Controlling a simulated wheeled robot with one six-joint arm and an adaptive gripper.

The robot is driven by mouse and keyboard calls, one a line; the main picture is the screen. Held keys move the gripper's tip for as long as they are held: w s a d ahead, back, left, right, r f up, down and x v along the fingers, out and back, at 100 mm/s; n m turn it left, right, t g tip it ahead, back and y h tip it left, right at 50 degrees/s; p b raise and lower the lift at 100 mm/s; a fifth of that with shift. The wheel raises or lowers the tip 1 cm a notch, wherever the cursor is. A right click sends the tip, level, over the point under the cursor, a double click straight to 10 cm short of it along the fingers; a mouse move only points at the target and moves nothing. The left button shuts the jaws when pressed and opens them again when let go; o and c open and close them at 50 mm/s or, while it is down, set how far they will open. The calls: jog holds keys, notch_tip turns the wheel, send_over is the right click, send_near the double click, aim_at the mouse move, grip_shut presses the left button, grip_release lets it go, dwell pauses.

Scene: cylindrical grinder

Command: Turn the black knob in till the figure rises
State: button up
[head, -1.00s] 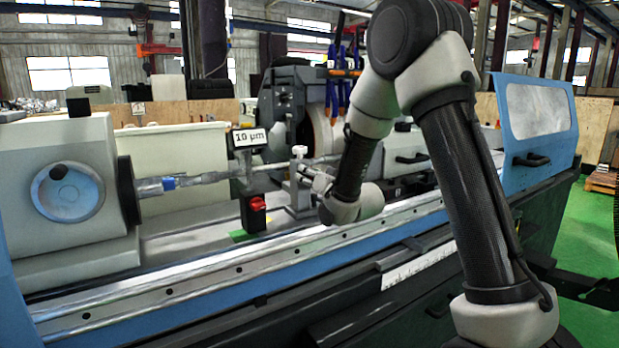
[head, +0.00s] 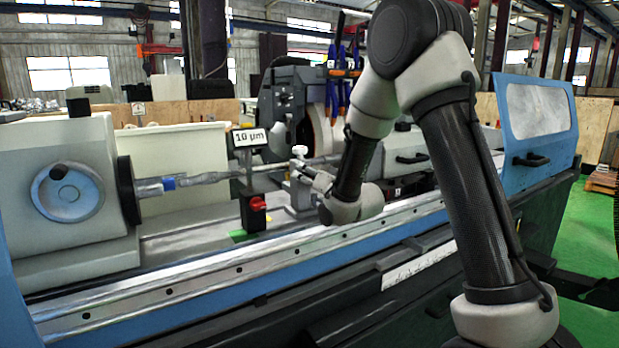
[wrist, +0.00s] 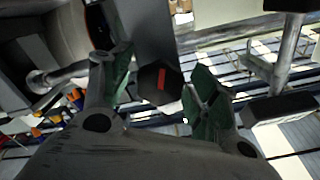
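The black knob (wrist: 160,83) shows in the wrist view as a dark six-sided end with a red mark on its face. My gripper (wrist: 161,63) has its two green-padded fingers spread on either side of the knob. A gap shows between the knob and the right finger; the left finger is closer, and I cannot tell if it touches. In the head view my gripper (head: 308,172) is at the grinder's middle, small and partly hidden by my wrist; I cannot make out the black knob there. The white figure plate (head: 250,138) reads 10 µm.
A black box with a red switch (head: 257,203) stands just left of my gripper. The grinding wheel (head: 308,130) is behind it. A shaft (head: 205,178) runs from the left headstock (head: 75,190). A long rail (head: 200,287) lies in front.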

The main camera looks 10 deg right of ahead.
jog(key=v, duration=0.7)
jog(key=shift+s, duration=0.25)
jog(key=shift+d+r, duration=0.1)
jog(key=shift+d, duration=0.05)
dwell(1.6)
jog(key=s+d+r+n+g+h, duration=0.1)
jog(key=s+d+g+h, duration=0.25)
jog(key=s+d, duration=0.45)
jog(key=s+d+r+n+g+h, duration=0.1)
jog(key=s+d+r+g+h, duration=0.3)
jog(key=s, duration=0.9)
jog(key=s+f+g+y, duration=0.2)
jog(key=s+g, duration=0.3)
jog(key=s, duration=1)
jog(key=shift+s+d+f+n, duration=0.2)
jog(key=shift+s+f+n, duration=0.15)
jog(key=shift+f, duration=0.1)
